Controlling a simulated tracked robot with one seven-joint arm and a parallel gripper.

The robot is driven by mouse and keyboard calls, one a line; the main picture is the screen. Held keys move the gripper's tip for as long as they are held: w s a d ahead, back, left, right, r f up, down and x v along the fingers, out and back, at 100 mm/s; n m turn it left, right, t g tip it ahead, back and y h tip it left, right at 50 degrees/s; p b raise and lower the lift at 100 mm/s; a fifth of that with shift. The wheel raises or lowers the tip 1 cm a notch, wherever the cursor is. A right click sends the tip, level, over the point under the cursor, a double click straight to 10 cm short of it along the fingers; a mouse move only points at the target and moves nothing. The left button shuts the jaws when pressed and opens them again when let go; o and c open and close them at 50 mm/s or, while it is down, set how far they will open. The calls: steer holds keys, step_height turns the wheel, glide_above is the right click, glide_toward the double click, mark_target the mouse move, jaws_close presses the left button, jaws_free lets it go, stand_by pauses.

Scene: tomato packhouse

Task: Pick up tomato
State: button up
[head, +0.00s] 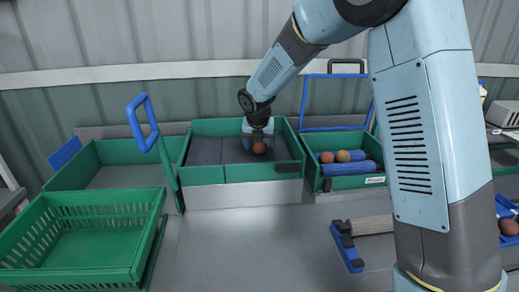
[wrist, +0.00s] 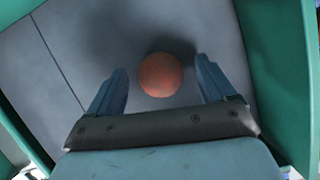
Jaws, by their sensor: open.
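A round red-orange tomato (wrist: 160,75) lies on the grey floor of a green-walled tray (head: 205,173). In the head view the tomato (head: 259,148) shows right at the end of my gripper (head: 258,140). In the wrist view my gripper (wrist: 164,90) is open, with one blue finger on each side of the tomato and a gap on both sides. Whether the fingertips touch the tray floor cannot be told.
A green slatted crate (head: 80,235) stands front left, with another green tray behind it. The table's front middle is clear.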

steer(key=shift+w+f, duration=0.1)
steer(key=shift+f, duration=0.2)
steer(key=c, duration=0.8)
steer(key=shift+r, duration=0.1)
steer(key=shift+c, duration=0.2)
